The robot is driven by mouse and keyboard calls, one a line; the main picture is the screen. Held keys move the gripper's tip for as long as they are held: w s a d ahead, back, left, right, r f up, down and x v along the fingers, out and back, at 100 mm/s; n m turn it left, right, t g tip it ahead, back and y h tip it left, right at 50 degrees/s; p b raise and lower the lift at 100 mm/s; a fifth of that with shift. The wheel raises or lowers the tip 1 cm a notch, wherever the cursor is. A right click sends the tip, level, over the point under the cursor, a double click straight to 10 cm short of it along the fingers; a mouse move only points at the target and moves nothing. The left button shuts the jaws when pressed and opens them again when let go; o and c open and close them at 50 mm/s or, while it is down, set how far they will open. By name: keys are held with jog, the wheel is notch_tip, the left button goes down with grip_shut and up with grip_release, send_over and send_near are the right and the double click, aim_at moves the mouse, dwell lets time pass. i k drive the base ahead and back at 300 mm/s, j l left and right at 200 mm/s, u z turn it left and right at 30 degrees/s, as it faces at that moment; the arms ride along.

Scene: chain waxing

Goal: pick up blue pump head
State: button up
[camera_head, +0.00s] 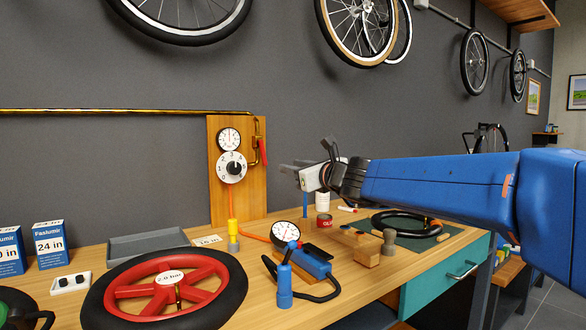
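What looks like the blue pump head (284,287) stands upright near the front of the wooden bench, with a wide cylindrical base and a narrower top. A black hose runs beside it to a blue pump body (312,262) just behind and to the right. My gripper (296,167) is up in the air, above and behind the pump head in the picture, and clearly apart from it. It points left at the end of my blue arm. I see nothing held in it, but its finger gap is not clear from this angle.
A red-spoked wheel (118,290) lies left of the pump head. A round gauge (285,233) and a wooden block (367,252) stand close by. A grey tray (148,245) and blue boxes (49,245) are at the left. A green mat (448,240) lies at the right.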

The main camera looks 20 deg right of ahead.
aim_at(284, 272)
jog(key=k+l, duration=0.25)
jog(key=k, duration=0.25)
jog(key=k+l, duration=0.2)
jog(key=k, duration=0.25)
